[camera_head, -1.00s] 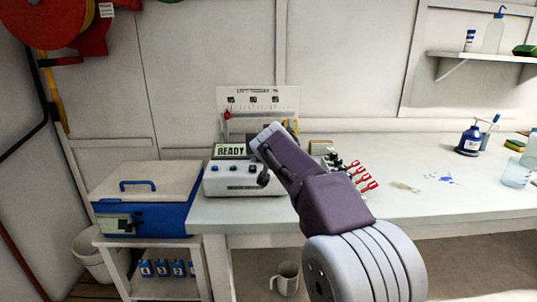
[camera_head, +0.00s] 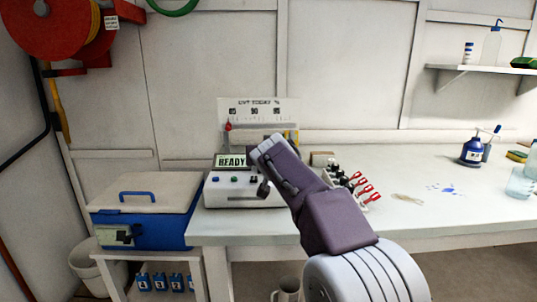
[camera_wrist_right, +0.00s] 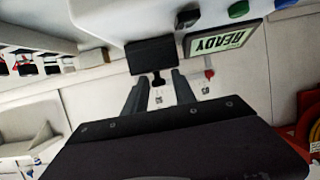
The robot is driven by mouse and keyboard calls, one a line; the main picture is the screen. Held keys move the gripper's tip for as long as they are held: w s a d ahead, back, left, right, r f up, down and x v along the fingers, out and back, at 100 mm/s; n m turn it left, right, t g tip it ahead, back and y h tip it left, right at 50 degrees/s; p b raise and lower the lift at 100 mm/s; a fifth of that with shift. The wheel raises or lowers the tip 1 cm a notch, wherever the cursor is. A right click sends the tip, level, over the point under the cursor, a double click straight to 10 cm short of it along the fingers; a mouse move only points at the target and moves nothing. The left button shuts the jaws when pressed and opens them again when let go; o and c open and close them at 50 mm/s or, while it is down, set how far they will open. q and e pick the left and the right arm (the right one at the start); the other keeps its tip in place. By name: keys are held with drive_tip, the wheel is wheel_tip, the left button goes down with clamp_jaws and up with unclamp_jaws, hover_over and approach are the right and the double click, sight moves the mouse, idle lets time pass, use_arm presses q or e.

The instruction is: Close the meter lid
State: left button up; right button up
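The white meter (camera_head: 245,194) stands on the bench with a lit display reading READY (camera_head: 231,161). In the right wrist view the meter body (camera_wrist_right: 125,18) appears upside down, with its display (camera_wrist_right: 222,40) at the right. A dark square lid (camera_wrist_right: 150,54) with a small black tab (camera_wrist_right: 158,78) juts from the meter; its exact angle is unclear. My right gripper (camera_wrist_right: 160,76) is open, its two fingers apart on either side of the tab; contact cannot be told. In the head view my right arm hides most of the lid and the fingertips. My left gripper is not in view.
A blue box with a pale lid (camera_head: 150,190) stands left of the meter. Black holders with red-handled tools (camera_head: 362,188) sit close right of my arm. A printed panel (camera_head: 257,110) stands behind the meter.

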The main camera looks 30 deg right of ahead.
drive_tip(key=v, duration=0.9)
